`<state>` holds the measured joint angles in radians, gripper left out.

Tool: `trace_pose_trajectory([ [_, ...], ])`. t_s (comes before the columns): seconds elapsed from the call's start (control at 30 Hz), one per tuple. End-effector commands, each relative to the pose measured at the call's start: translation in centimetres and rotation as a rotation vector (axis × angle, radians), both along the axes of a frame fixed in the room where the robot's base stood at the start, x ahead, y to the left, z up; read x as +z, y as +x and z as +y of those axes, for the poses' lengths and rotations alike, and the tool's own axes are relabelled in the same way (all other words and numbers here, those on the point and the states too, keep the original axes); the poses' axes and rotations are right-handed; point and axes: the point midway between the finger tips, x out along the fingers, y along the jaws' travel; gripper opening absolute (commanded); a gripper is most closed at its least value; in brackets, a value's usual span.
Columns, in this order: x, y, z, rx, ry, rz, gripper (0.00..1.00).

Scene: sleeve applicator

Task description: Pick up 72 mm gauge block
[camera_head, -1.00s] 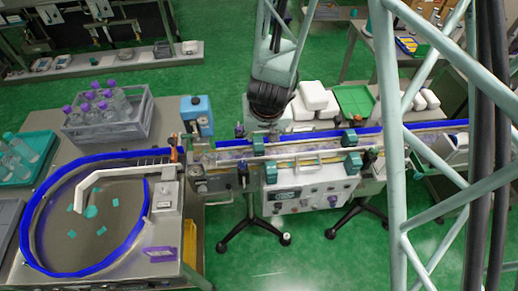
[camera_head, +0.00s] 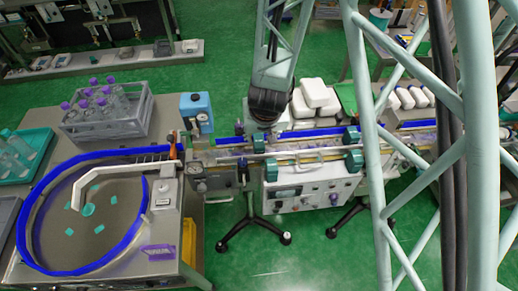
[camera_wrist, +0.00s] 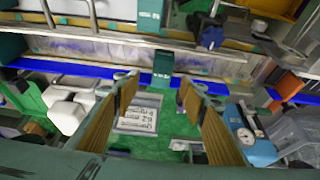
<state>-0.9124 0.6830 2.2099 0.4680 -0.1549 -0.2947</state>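In the wrist view my gripper (camera_wrist: 156,92) is open, with its two brown-padded fingers well apart. No object is held between them. A pale rectangular piece with dark printed text (camera_wrist: 138,118) shows between the fingers over green; the text is too blurred to read surely, and I cannot tell whether it is the 72 mm gauge block. No other gauge block can be made out. In the head view my dark wrist covers the gripper's fingers, just behind the conveyor.
The conveyor (camera_head: 315,154) with blue rails runs close by. White containers (camera_head: 314,92) stand behind it on the right. A blue device (camera_head: 196,106) stands left of my wrist. A bottle crate (camera_head: 111,122) and a round feeder bowl (camera_head: 107,232) occupy the left table.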

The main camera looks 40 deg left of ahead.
Motion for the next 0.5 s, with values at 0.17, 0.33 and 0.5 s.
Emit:
trace_pose_trajectory([
  [0.17,-1.8,0.5,0.5,0.000,-0.001,0.001,0.39],
  [0.33,-2.8,0.8,0.7,-0.001,0.000,0.001,0.39],
  [0.5,-3.1,0.9,0.8,0.000,0.000,0.000,0.39],
])
